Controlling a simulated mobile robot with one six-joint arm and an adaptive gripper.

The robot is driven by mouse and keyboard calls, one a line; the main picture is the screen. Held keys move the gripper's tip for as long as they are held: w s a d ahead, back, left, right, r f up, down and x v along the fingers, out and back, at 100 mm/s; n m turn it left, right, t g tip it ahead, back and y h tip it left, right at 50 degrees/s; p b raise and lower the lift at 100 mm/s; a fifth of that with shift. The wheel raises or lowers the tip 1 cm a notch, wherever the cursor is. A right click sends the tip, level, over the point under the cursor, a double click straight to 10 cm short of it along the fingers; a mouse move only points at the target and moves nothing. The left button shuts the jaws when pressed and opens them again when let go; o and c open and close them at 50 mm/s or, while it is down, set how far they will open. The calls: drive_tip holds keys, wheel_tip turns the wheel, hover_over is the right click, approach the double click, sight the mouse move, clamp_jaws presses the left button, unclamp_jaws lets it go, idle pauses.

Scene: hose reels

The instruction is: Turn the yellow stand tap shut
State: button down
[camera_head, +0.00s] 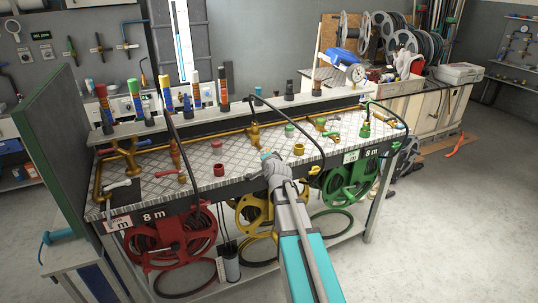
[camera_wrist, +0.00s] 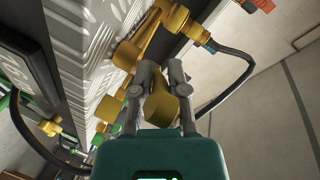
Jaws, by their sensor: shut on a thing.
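My gripper (camera_wrist: 160,88) is shut on a yellow tap handle (camera_wrist: 158,106), seen in the wrist view with a grey finger on either side of it. I take the handle to be the yellow stand tap's. Brass-yellow pipework (camera_wrist: 165,22) shows just beyond the fingers. In the head view my gripper (camera_head: 270,160) is over the front middle of the bench, above the yellow reel (camera_head: 252,210). There the gripper hides most of the handle. A brass tap body (camera_head: 254,136) stands on the pipe behind it. The handle's exact angle cannot be told.
The chequered metal bench top (camera_head: 225,152) carries a red fitting (camera_head: 218,169), a yellow ring fitting (camera_head: 298,149) and a green tap (camera_head: 365,130). Black hoses arch over it. Red (camera_head: 170,240) and green (camera_head: 350,182) reels hang below. The floor at right is open.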

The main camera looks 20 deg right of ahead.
drive_tip(key=shift+s+d, duration=0.1)
drive_tip(key=c, duration=0.6)
unclamp_jaws()
drive_tip(key=shift+c, duration=0.2)
drive_tip(key=shift+s, duration=0.1)
